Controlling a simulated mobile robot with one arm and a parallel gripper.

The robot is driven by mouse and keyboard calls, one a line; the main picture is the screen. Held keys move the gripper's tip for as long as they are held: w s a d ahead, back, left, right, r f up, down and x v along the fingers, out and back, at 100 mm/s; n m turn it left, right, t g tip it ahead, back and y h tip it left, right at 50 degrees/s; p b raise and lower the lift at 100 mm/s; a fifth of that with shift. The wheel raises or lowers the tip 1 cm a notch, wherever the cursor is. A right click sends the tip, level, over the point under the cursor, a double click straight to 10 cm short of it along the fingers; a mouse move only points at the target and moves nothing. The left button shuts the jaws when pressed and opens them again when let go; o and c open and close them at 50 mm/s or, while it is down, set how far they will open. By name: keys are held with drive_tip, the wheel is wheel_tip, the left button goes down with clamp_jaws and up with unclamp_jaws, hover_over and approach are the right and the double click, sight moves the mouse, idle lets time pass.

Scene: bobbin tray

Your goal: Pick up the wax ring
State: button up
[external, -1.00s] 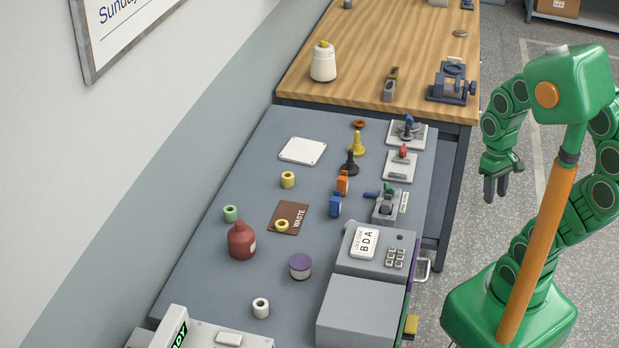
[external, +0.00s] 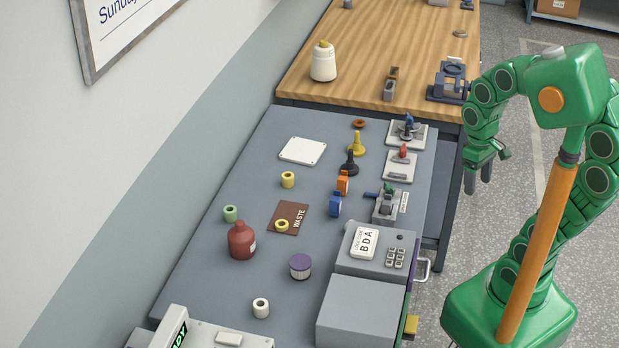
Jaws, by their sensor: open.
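No label marks the wax ring, and I cannot tell for sure which thing it is. A flat grey-tan ring (external: 460,33) lies on the wooden bench farther back. My gripper (external: 478,182) is open and empty, with fingers pointing down. It hangs off the right side of the grey table, apart from both rings.
A blue vise-like device (external: 447,88) stands on the bench.

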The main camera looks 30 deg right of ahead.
drive_tip(key=w+a+n, duration=0.7)
drive_tip(key=w+a, duration=0.4)
drive_tip(key=w, duration=0.1)
drive_tip(key=w+a+f+n+t, duration=0.1)
drive_tip(key=w+a+n, duration=0.2)
drive_tip(key=a, duration=0.6)
drive_tip(key=w+a+f+n, duration=0.2)
drive_tip(key=w+a+n, duration=0.1)
drive_tip(key=a, duration=0.6)
drive_tip(key=n, duration=1.2)
approach(258, 311)
drive_tip(key=s+a, duration=0.1)
drive_tip(key=s, duration=0.1)
drive_tip(key=shift+w+a+f+t, duration=0.15)
drive_tip(key=shift+f+t, duration=0.15)
drive_tip(key=shift+f, duration=0.05)
wheel_tip(258, 311, down, 2)
drive_tip(key=shift+f, duration=0.1)
drive_tip(key=f, duration=0.2)
drive_tip(key=d+f, duration=0.1)
drive_tip(key=f, duration=0.1)
drive_tip(key=shift+d+f, duration=0.1)
drive_tip(key=shift+f, duration=0.6)
drive_tip(key=shift+c, duration=0.3)
